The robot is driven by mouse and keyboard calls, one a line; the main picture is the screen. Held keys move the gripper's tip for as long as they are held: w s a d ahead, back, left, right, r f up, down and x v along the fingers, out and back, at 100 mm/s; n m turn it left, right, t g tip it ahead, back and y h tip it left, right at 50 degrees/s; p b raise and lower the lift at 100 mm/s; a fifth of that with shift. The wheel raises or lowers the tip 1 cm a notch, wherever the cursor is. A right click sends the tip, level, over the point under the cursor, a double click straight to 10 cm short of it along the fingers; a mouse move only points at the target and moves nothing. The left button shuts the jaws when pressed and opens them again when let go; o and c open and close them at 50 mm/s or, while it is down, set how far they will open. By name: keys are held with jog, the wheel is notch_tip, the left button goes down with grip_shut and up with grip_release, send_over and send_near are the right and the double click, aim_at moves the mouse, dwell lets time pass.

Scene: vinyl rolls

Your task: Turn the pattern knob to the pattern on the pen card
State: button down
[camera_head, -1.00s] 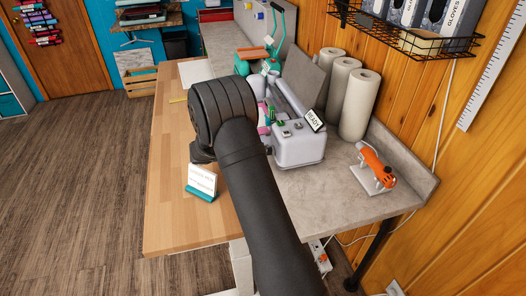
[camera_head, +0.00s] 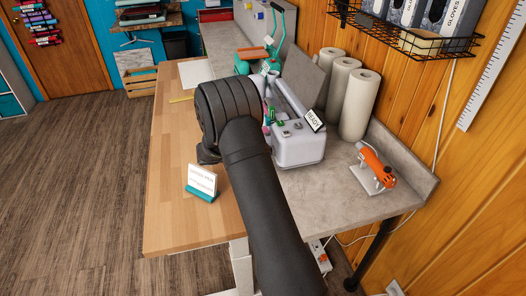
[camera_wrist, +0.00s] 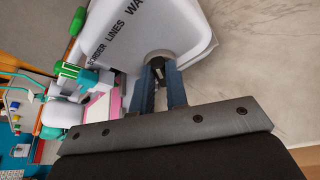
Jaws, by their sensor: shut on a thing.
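My arm hides the gripper in the head view.
White rolls (camera_head: 360,103) stand behind the machine by the wooden wall. An orange tool (camera_head: 376,165) rests on a holder to the right. A green pen-like part (camera_wrist: 70,70) sits beside the machine's panel. The wooden bench left of my arm is mostly clear.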

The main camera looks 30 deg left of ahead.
jog(key=shift+s+d+f+m+t+y, duration=0.15)
jog(key=shift+m+t+y, duration=0.15)
jog(key=shift+m, duration=0.4)
jog(key=c, duration=1.4)
grip_release()
jog(key=shift+c, duration=0.2)
jog(key=v, duration=1.7)
jog(key=shift+s, duration=0.15)
jog(key=x, duration=1.7)
jog(key=shift+w, duration=0.25)
